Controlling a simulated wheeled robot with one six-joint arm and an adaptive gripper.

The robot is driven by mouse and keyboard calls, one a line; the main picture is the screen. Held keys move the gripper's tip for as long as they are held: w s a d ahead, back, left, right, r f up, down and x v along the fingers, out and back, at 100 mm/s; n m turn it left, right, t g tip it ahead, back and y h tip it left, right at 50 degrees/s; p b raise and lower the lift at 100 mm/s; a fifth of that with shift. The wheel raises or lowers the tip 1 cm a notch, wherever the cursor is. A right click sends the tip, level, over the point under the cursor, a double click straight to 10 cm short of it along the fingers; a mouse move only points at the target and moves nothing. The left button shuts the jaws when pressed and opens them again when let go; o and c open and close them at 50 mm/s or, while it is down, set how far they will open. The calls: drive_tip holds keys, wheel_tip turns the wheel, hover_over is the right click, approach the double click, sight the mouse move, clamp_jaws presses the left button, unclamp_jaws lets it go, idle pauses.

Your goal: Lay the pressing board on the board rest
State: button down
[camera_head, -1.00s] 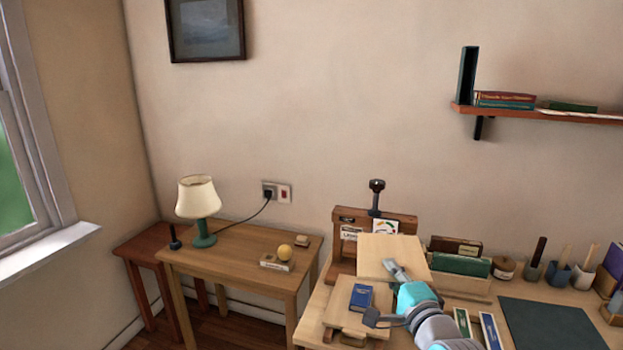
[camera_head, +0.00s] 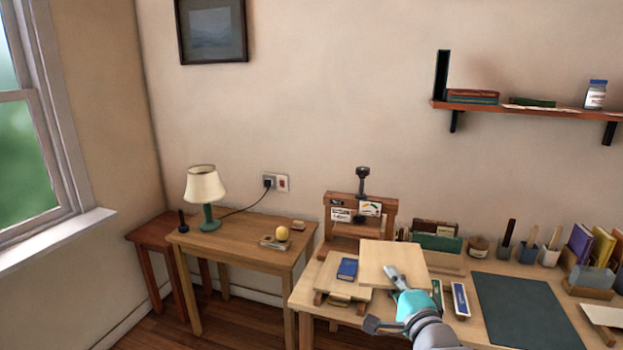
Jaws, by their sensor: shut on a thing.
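The pressing board (camera_head: 375,252) is a pale, square wooden board in the head view. It is held above the right workbench, in front of the wooden press (camera_head: 338,229) and right of a small blue book (camera_head: 347,269). My gripper (camera_head: 394,276) is shut on the board's near edge. The book lies on another pale board (camera_head: 328,273) at the bench's left end. I cannot clearly pick out the board rest; the held board and my arm cover part of the bench.
Right of the board are a green box (camera_head: 437,242), a narrow white-and-blue box (camera_head: 460,299), several tool pots and a dark mat (camera_head: 530,310). A side table (camera_head: 240,247) with a lamp (camera_head: 205,190) stands at left. A shelf (camera_head: 540,112) is above.

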drive_tip(key=s+d+f+m+h, duration=0.1)
drive_tip(key=s+f+h, duration=0.15)
drive_tip(key=f, duration=1.25)
drive_tip(key=s+d+f+m+h, duration=0.1)
drive_tip(key=s+f, duration=0.2)
drive_tip(key=f, duration=1.3)
drive_tip(key=s+f, duration=1.1)
drive_tip(key=f, duration=0.2)
drive_tip(key=shift+s+a+f, duration=0.15)
drive_tip(key=shift+a+f, duration=0.2)
drive_tip(key=shift+a, duration=0.1)
